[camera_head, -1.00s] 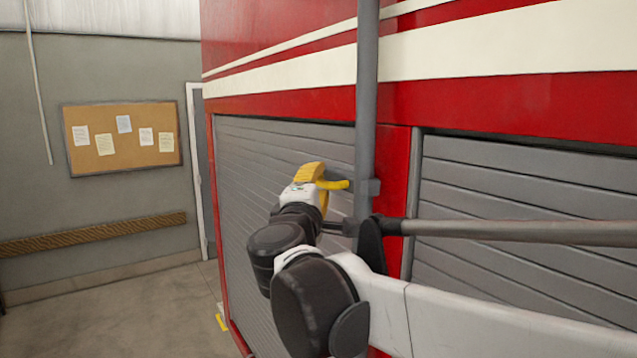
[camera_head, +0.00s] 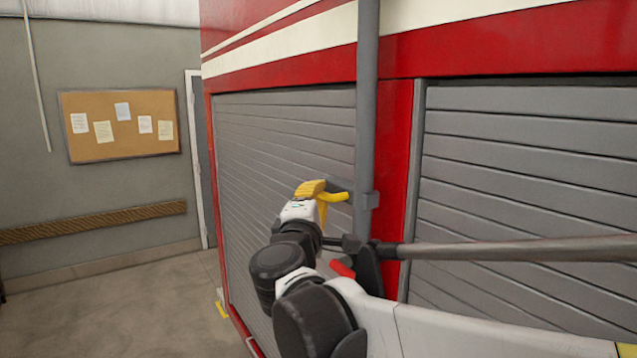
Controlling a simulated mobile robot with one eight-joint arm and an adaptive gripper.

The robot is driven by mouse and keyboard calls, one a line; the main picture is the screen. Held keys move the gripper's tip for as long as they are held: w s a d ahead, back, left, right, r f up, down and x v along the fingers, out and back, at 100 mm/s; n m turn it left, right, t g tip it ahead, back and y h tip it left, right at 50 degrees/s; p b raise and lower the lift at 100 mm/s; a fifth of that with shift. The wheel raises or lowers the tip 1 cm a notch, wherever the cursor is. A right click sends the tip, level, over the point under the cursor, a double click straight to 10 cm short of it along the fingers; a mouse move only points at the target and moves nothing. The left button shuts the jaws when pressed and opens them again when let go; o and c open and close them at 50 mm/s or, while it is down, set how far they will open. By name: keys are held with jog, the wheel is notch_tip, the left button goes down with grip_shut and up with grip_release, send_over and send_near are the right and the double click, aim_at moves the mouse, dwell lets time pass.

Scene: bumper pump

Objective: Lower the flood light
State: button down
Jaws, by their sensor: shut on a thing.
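The grey upright pole (camera_head: 367,110) runs in front of the red truck side. My gripper (camera_head: 328,192), with yellow fingers, is shut around this dark handle beside the pole. The fingers hide part of the handle. A small red part (camera_head: 342,268) shows lower down near the pole, partly behind my arm. The lamp head of the flood light is not in view.
Grey roller shutters (camera_head: 285,140) and a red truck frame stand close behind the pole. Open floor (camera_head: 130,300) lies at left, before a wall with a cork board (camera_head: 120,145).

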notch_tip(320, 180, down, 6)
jog(key=b, duration=0.3)
jog(key=shift+f, duration=0.15)
jog(key=c, duration=1.7)
grip_release()
jog(key=shift+o, duration=1.4)
jog(key=shift+w+f, duration=0.15)
jog(key=shift+w, duration=0.05)
jog(key=shift+s, duration=0.15)
jog(key=v, duration=1.2)
